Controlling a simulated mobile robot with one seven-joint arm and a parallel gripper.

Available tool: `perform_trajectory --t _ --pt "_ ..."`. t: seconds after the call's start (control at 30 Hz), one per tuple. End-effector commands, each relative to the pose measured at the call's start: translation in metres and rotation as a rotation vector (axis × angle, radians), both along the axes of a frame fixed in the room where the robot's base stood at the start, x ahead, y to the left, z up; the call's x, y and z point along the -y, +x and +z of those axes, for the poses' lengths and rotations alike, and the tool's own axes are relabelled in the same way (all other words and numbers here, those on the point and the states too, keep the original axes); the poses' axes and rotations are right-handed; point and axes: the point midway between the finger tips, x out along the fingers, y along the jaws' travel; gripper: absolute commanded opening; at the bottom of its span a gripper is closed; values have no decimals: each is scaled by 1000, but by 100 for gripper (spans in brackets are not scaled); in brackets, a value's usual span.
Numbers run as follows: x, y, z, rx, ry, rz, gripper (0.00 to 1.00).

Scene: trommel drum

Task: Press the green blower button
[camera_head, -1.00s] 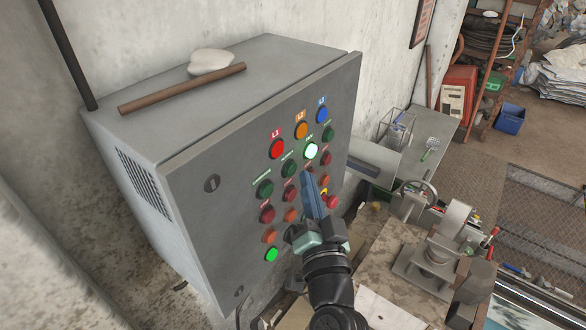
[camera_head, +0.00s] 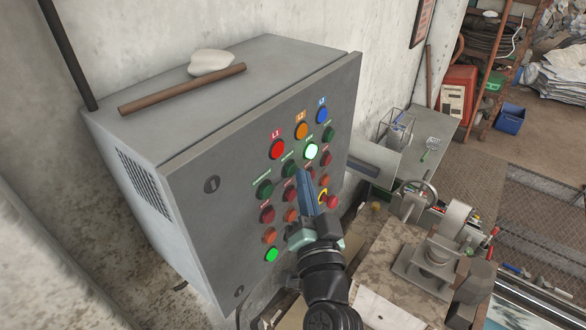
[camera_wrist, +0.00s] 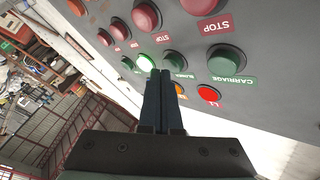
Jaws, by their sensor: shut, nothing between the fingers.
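The green blower button (camera_head: 289,168) is a dark, unlit green button in the upper row on the grey panel door. In the wrist view it (camera_wrist: 175,60) sits just above and right of my fingertips, with a small green label under it. My gripper (camera_head: 302,173) is shut and empty, its slim blue-grey fingers pointing at the panel just right of and below the blower button. In the wrist view my gripper (camera_wrist: 163,74) ends between the blower button and a lit green button (camera_wrist: 145,62). I cannot tell whether the tips touch the panel.
The unlit green carriage button (camera_wrist: 226,60) is beside the blower button. Red stop buttons (camera_head: 267,214) sit below the green row. Lamps including the red L1 (camera_head: 277,149) sit above it. A red emergency button (camera_head: 331,202) is right of my gripper. A workbench (camera_head: 385,265) stands right.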

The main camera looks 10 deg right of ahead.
Motion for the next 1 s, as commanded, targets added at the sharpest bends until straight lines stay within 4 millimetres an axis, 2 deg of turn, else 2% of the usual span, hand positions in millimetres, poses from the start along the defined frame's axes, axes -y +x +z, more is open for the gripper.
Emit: perform_trajectory --t 1.0 --pt "-6 6 0 -1 0 1 0"
